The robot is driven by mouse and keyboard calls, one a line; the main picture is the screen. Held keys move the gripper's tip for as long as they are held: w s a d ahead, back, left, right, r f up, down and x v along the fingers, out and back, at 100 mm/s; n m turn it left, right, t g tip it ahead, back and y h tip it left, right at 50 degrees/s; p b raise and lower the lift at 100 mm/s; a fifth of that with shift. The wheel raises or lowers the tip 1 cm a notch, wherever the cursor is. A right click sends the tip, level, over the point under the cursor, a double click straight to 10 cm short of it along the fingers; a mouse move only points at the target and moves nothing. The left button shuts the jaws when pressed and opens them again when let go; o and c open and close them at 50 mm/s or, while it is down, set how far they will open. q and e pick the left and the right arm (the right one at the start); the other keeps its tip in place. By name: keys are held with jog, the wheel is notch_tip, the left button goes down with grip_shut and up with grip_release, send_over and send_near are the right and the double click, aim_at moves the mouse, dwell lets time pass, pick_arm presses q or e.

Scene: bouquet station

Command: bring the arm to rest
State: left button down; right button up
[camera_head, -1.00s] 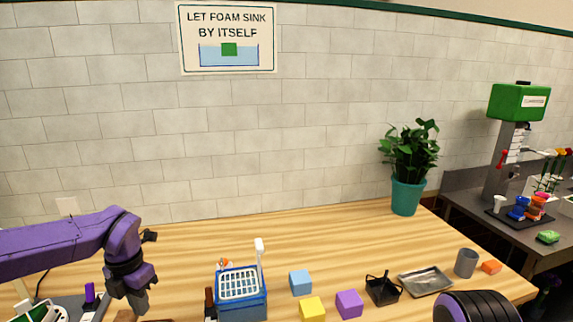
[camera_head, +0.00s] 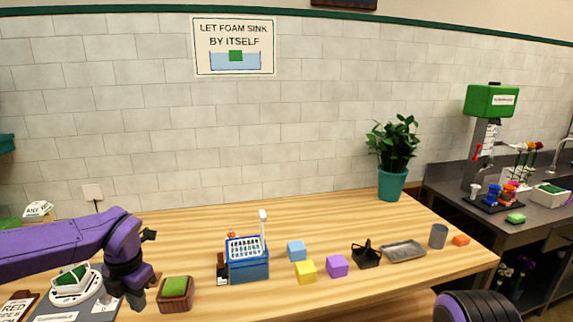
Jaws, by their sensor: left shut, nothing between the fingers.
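My left arm comes in from the left, and its left gripper (camera_head: 136,301) points down at the front left of the wooden table (camera_head: 330,225). Its fingers are shut with nothing between them. It is just left of a brown wooden box with a green foam block (camera_head: 175,287) in it. A white scale with a dish (camera_head: 75,285) stands partly behind my arm. At the lower right, a dark rounded part of my right arm shows, but its gripper is out of view.
A blue basin with a white basket (camera_head: 248,270) stands mid-table. Blue (camera_head: 297,250), yellow (camera_head: 305,272) and purple (camera_head: 337,266) cubes, a black holder (camera_head: 366,256), a metal tray (camera_head: 403,250) and a grey cup (camera_head: 438,236) lie to its right. A potted plant (camera_head: 391,185) stands behind.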

pick_arm(q)
notch_tip(320, 180, down, 4)
jog(key=w+a+m+t+y, duration=0.1)
jog(key=w+a+m+y, duration=0.1)
jog(key=a+y, duration=0.1)
jog(key=s+d+f+m+t+y+b, duration=0.1)
jog(key=s+f+m+t, duration=0.15)
jog(key=f+m, duration=0.35)
jog(key=s+d+f+m+t+y+b, duration=0.1)
jog(key=s+f+m+b, duration=0.15)
jog(key=f, duration=0.45)
jog(key=s+d+f+m+t, duration=0.1)
jog(key=s+d+f+m, duration=0.1)
jog(key=s+f+m, duration=0.4)
jog(key=s+d+f+m+g+h+b, duration=0.1)
jog(key=s+f+m, duration=0.3)
jog(key=s+f, duration=0.4)
jog(key=s+f+m+g+h+b, duration=0.1)
jog(key=s+f+m, duration=0.4)
jog(key=s, duration=0.8)
notch_tip(320, 180, down, 3)
jog(key=shift+s+d+r+g+b, duration=0.15)
jog(key=shift+d+g+b, duration=0.3)
jog(key=shift+b, duration=0.65)
pick_arm(e)
notch_tip(320, 180, down, 8)
jog(key=w, duration=0.1)
pick_arm(q)
jog(key=shift+a, duration=0.1)
